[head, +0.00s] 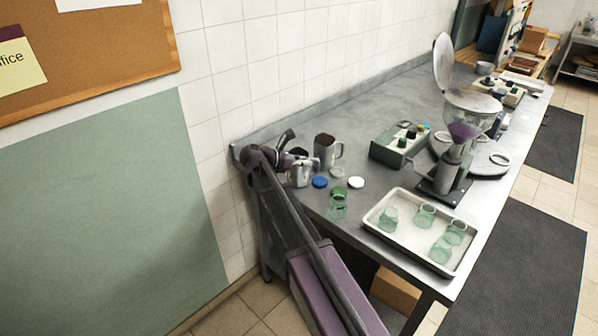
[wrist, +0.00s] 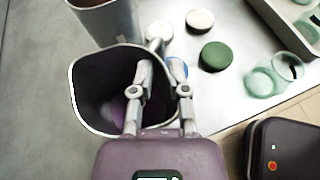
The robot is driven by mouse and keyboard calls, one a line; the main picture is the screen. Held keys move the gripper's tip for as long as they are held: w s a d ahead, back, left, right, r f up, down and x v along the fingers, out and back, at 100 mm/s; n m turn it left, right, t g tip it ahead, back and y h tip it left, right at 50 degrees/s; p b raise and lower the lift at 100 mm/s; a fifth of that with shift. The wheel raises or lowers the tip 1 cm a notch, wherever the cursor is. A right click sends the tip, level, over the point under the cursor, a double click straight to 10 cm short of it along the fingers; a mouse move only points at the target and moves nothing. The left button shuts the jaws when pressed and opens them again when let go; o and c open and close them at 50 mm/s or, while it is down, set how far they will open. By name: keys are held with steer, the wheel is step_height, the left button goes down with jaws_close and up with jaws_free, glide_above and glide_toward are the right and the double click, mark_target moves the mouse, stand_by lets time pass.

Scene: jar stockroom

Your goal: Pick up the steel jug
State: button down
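A steel jug (wrist: 86,104) stands upright with its wide dark mouth facing the wrist camera. In the head view the jug (head: 300,177) is at the near left end of the grey bench, partly hidden by my arm. My gripper (wrist: 160,72) is at its right rim, with a gap between the fingers. The left finger is over the jug's mouth and the right finger outside it. Contact with the wall is not clear. A second, taller steel jug (head: 324,149) with a handle stands just behind; it shows at the wrist view's top (wrist: 106,20).
Blue (head: 320,182), green (head: 338,190) and white lids (head: 356,182) lie beside the jug, with a glass jar (head: 337,207) nearby. A tray (head: 412,258) of glass jars, a control box (head: 401,146) and a funnel device (head: 449,178) stand to the right. A wall is close on the left.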

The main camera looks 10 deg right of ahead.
steer(key=shift+r, duration=0.1)
stand_by(0.6)
steer(key=s+r+p, duration=0.2)
steer(key=s, duration=0.6)
steer(key=s+r+p, duration=0.2)
steer(key=s+p, duration=0.1)
steer(key=s, duration=0.5)
steer(key=shift+a+r, duration=0.2)
steer(key=shift+r, duration=0.15)
steer(key=shift+a, duration=0.1)
stand_by(0.6)
